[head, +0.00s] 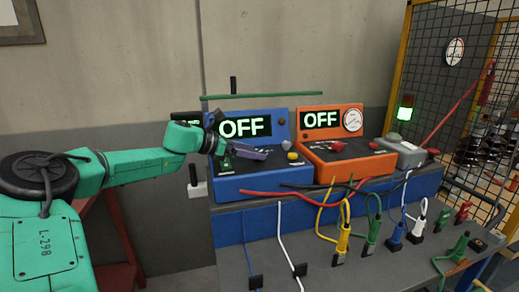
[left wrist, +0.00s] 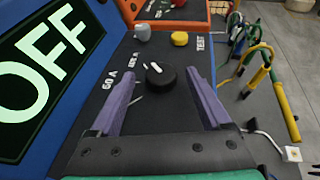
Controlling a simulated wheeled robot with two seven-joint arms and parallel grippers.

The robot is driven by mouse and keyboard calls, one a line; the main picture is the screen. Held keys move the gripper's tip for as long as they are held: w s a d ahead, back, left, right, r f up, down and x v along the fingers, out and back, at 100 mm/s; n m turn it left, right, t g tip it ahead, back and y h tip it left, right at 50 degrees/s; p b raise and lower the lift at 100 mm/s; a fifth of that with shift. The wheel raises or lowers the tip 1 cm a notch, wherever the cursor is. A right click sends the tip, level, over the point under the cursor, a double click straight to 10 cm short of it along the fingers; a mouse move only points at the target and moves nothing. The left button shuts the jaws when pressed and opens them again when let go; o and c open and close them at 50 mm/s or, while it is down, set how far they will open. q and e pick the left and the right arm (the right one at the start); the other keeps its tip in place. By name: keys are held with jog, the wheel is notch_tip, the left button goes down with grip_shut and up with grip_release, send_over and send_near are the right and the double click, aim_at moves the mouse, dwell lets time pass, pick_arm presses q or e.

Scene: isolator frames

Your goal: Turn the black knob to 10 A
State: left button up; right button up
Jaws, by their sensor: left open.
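The round black knob (left wrist: 160,78) is on the dark top panel of the blue OFF unit (head: 265,185), with white marks on it. In the left wrist view, a "60 A" label (left wrist: 109,81) is at its left; another label (left wrist: 134,61) nearby is too small to read surely. My left gripper (left wrist: 162,74) is open, its purple fingers on either side of the knob in that view, with gaps; I cannot tell its height over it. In the head view, my left gripper (head: 264,153) is over the panel and the knob is not distinguishable. My right gripper is not seen.
A yellow button (left wrist: 180,39) and a grey knob (left wrist: 142,33) sit just beyond the black knob. An orange OFF unit (head: 345,165) stands to the right. Several plugs and cables, including a yellow plug (head: 342,243), are on the grey bench at the front.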

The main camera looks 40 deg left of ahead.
pick_arm(q)
jog(key=shift+w+d+f, duration=0.15)
jog(key=shift+w+f, duration=0.1)
jog(key=shift+w, duration=0.1)
jog(key=shift+x, duration=1)
jog(key=shift+r, duration=0.15)
jog(key=shift+c, duration=0.9)
grip_shut()
